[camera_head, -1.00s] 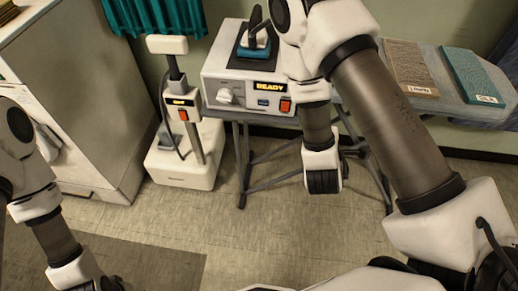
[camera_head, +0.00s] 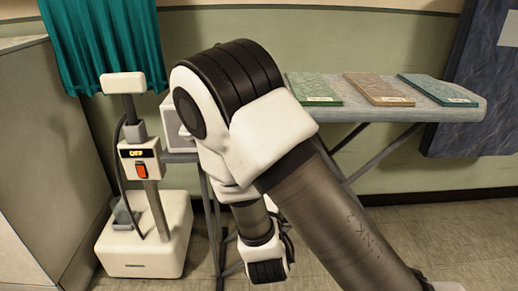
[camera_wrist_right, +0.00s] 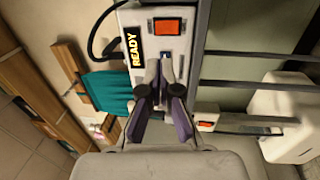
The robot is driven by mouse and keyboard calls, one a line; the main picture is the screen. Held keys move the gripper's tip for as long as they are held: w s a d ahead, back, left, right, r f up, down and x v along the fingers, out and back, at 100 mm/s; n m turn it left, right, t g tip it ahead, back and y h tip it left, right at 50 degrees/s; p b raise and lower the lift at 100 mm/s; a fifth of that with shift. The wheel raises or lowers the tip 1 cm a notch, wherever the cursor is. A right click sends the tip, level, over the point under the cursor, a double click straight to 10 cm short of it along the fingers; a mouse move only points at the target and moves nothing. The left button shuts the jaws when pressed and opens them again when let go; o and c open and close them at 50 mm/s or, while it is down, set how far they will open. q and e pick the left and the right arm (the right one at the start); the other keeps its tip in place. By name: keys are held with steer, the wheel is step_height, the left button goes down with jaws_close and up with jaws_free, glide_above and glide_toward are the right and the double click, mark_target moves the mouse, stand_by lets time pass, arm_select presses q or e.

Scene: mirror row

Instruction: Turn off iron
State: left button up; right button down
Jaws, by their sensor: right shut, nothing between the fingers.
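The white iron station shows in the right wrist view, turned sideways. Its black display (camera_wrist_right: 134,47) reads READY, and an orange-red rocker switch (camera_wrist_right: 167,27) sits beside it. My right gripper (camera_wrist_right: 166,72) is shut and empty, with its fingertips in front of the panel near a small blue display; I cannot tell whether they touch it. In the head view only a small left part of the station (camera_head: 178,124) shows; my right arm hides the rest, the iron and the right gripper. My left gripper is out of view.
A white steamer (camera_head: 140,165) with a display reading OFF and its own red switch stands left of the station. The ironing board (camera_head: 400,110) holds three flat fabric samples. A teal curtain (camera_head: 105,45) hangs behind, and a grey cabinet (camera_head: 45,165) stands at left.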

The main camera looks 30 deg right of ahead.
steer(key=shift+w+d, duration=0.1)
steer(key=b+x, duration=0.1)
steer(key=x, duration=1.2)
steer(key=shift+w+d+b, duration=0.2)
steer(key=shift+w+b, duration=0.15)
steer(key=shift+w+d+r+p, duration=0.1)
steer(key=shift+w+p, duration=0.05)
steer(key=shift+p, duration=0.8)
